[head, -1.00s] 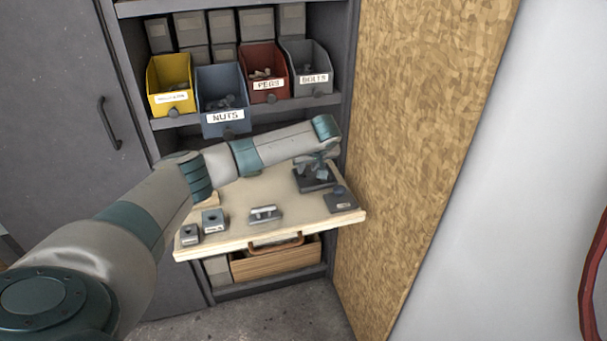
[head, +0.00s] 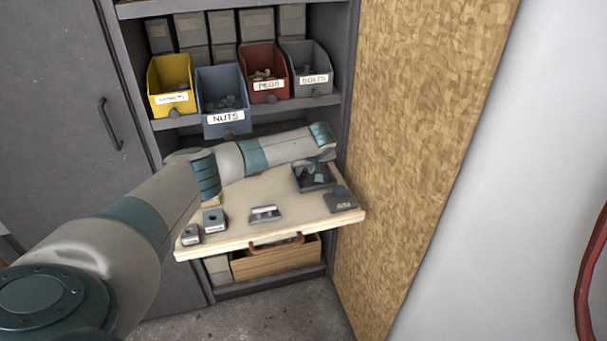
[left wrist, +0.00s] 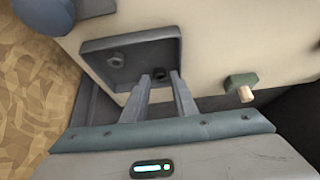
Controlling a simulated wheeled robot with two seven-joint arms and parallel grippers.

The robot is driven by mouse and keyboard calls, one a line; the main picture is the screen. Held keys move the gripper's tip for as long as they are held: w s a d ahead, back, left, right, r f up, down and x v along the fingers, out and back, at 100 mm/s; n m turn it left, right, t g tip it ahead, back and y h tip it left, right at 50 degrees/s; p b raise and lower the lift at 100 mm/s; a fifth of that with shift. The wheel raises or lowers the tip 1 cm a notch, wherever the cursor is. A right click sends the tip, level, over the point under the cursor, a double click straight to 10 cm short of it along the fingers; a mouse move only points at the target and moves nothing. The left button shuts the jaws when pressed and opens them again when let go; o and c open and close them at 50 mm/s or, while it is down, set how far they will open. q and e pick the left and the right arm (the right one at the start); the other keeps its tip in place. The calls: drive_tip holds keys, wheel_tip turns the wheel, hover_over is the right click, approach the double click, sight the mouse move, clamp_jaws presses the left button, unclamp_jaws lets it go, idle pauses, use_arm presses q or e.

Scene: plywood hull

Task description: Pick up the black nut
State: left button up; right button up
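A dark square tray (head: 305,184) sits at the right back of the pale work board. In the left wrist view the tray (left wrist: 92,48) holds two small dark pieces. In the head view my left gripper (head: 318,172) is over the tray. My right gripper is not in view.
The board (head: 240,232) also bears a metal fixture (head: 265,213), small blocks (head: 213,220) and a dark plate (head: 340,200). Bins, including the blue nuts bin (head: 225,120), stand on the shelf above. A plywood wall (head: 420,150) rises close on the right.

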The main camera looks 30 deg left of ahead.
use_arm(q)
drive_tip(key=shift+w+a+f, duration=0.2)
drive_tip(key=shift+a+f, duration=0.05)
drive_tip(key=shift+f, duration=0.2)
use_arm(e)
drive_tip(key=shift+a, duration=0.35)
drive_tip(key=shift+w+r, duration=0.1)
use_arm(q)
drive_tip(key=shift+c, duration=0.4)
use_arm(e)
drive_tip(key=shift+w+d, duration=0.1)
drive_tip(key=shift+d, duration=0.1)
use_arm(q)
drive_tip(key=c, duration=0.5)
clamp_jaws()
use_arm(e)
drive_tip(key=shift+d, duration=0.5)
